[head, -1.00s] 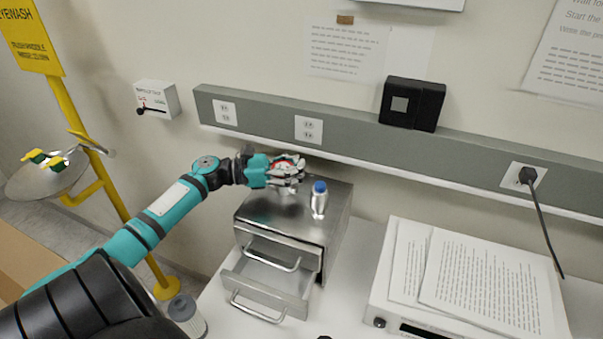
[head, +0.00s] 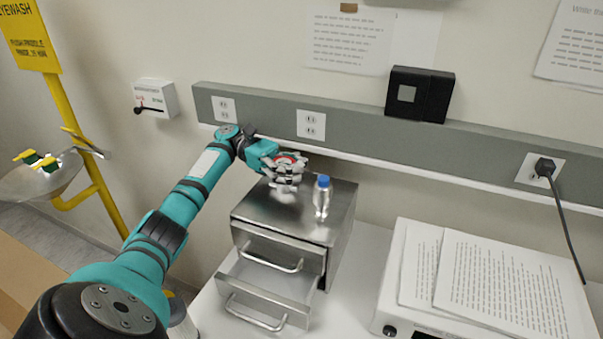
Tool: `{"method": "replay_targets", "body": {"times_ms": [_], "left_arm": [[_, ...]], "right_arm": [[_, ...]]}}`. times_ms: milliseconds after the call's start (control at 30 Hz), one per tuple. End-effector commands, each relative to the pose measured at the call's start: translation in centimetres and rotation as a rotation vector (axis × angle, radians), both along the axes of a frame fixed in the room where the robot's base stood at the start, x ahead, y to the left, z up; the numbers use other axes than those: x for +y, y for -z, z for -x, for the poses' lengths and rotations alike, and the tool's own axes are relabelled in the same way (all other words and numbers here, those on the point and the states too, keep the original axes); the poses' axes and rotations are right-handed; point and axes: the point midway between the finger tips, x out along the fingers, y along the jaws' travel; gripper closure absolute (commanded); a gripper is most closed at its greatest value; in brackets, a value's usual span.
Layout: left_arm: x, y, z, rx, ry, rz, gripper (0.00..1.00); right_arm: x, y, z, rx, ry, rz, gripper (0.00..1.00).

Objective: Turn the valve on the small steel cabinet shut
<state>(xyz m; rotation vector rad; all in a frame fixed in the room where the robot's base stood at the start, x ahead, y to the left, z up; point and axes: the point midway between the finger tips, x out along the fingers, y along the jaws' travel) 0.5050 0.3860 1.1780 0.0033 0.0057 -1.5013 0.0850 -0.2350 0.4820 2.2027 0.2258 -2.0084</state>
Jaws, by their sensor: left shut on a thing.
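The small steel cabinet (head: 272,219) stands on the white bench, with its lower drawer (head: 262,290) pulled partly out. The valve (head: 291,157), with a red part showing, sits above the cabinet's top towards the back left. My left gripper (head: 288,172) reaches in from the left and is shut on the valve. Its fingers hide most of the valve, so I cannot tell how far the valve is turned. My right gripper does not show.
A small clear bottle with a blue cap (head: 322,196) stands on the cabinet top, just right of my left gripper. A white device with papers (head: 490,280) stands to the right. The eyewash station (head: 40,175) is at the left. A grey wall rail (head: 390,137) runs behind.

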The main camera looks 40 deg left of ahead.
Motion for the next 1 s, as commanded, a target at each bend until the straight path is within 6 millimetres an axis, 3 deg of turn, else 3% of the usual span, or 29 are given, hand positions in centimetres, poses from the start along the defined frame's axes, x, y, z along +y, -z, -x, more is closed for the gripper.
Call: {"method": "replay_targets", "body": {"times_ms": [567, 600, 933, 1000], "left_arm": [[0.33, -0.51, 0.04, -0.004, 0.025, 0.004, 1.0], [0.34, -0.53, 0.03, -0.005, 0.025, 0.004, 0.85], [0.16, -0.35, 0.06, -0.003, 0.029, 0.003, 0.41], [0.13, -0.31, 0.07, -0.003, 0.03, 0.003, 0.39]], "right_arm": [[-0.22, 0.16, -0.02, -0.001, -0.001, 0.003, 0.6], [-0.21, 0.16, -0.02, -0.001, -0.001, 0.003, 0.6], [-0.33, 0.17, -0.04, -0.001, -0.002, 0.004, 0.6], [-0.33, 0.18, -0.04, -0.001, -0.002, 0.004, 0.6]]}}
